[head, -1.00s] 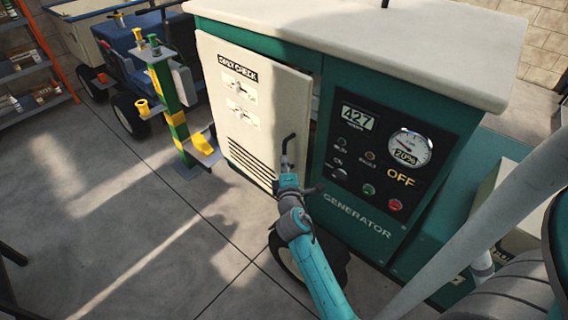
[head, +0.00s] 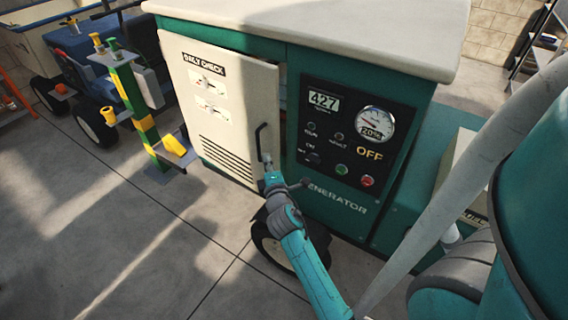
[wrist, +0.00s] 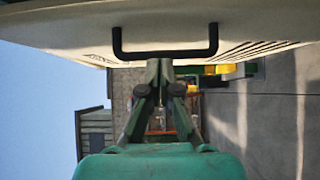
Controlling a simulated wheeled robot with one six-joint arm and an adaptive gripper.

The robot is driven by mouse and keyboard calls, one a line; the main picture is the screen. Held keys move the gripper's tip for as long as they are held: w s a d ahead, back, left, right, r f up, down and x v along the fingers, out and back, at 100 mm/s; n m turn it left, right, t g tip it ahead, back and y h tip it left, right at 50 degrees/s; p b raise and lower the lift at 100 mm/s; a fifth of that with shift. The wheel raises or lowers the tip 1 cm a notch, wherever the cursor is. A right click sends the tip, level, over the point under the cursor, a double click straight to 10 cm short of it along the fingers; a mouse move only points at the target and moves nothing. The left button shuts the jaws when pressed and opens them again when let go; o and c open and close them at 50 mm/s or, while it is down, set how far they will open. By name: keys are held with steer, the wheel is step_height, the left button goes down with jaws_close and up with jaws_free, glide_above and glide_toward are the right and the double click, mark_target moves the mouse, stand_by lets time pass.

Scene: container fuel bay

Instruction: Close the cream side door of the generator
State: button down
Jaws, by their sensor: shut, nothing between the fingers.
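The cream side door (head: 218,105) of the teal generator (head: 330,207) stands slightly ajar, with a narrow dark gap along its right edge. It carries a "DAILY CHECK" label, vent slots and a black bar handle (head: 261,142). My gripper (head: 268,166) is at the lower end of the handle, by the door's right edge. In the wrist view the door (wrist: 60,30) and handle (wrist: 165,54) lie just ahead of my gripper (wrist: 158,64), whose fingers are together and empty. I cannot tell whether the fingertips touch the door.
The control panel (head: 345,135) reads 427 and OFF, right of the door. A green and yellow stand (head: 135,105) and a blue wheeled cart (head: 75,65) are at the left. A generator wheel (head: 272,245) is below the door.

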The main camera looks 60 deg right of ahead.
steer(key=shift+s+d, duration=1.05)
steer(key=shift+s, duration=1.4)
steer(key=m+g+h, duration=0.1)
glide_toward(268, 148)
steer(key=x, duration=0.6)
steer(key=shift+w, duration=0.2)
